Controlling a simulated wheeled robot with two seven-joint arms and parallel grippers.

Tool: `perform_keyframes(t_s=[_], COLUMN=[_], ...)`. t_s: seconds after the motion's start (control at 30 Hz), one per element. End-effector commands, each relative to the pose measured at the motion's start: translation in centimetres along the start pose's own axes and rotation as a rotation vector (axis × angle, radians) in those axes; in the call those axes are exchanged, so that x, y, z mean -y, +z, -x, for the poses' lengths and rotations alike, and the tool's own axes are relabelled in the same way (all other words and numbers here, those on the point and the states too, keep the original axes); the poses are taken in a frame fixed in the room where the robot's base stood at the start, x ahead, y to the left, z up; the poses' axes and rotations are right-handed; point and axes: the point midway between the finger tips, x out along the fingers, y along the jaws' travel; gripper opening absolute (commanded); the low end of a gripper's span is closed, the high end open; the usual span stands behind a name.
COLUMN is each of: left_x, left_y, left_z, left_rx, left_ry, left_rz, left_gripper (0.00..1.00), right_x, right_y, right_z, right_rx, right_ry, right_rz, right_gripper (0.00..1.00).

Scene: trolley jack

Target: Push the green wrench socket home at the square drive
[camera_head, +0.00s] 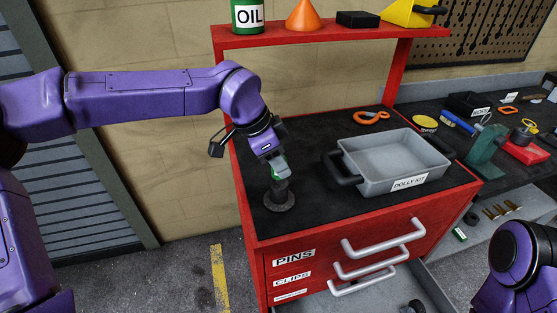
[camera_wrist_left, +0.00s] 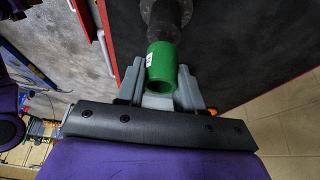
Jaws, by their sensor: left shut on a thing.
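The green wrench socket (camera_wrist_left: 161,68) is a short hollow cylinder with a small white label, and its open end faces the left wrist camera. My left gripper (camera_head: 276,169) is shut on it, with grey fingers on both sides of the socket in the left wrist view (camera_wrist_left: 161,88). The socket is directly above the dark post (camera_head: 279,190), which stands upright on a round flanged base. In the left wrist view the socket's far end meets or overlaps the post (camera_wrist_left: 166,18). The square drive itself is hidden, so I cannot tell how far the socket sits on it. My right gripper is out of view.
A grey tray labelled DOLLY KIT (camera_head: 408,163) stands right of the post on the red cabinet's black top (camera_head: 320,206). An orange carabiner-like piece (camera_head: 371,117) lies behind it. A red shelf (camera_head: 330,37) crosses above the back. The top's front left is clear.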

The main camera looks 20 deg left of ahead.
Motion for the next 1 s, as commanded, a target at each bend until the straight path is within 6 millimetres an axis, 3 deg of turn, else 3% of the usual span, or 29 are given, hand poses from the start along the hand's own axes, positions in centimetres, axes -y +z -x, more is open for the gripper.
perform_keyframes(t_s=[1.0], left_x=[0.0], left_y=[1.1], left_z=[-2.5], left_rx=[-0.001], left_ry=[0.000], left_rz=[0.000], left_gripper=[0.01], right_x=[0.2], right_y=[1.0], right_z=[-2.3], right_rx=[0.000], right_ry=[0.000], right_rz=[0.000], right_gripper=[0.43])
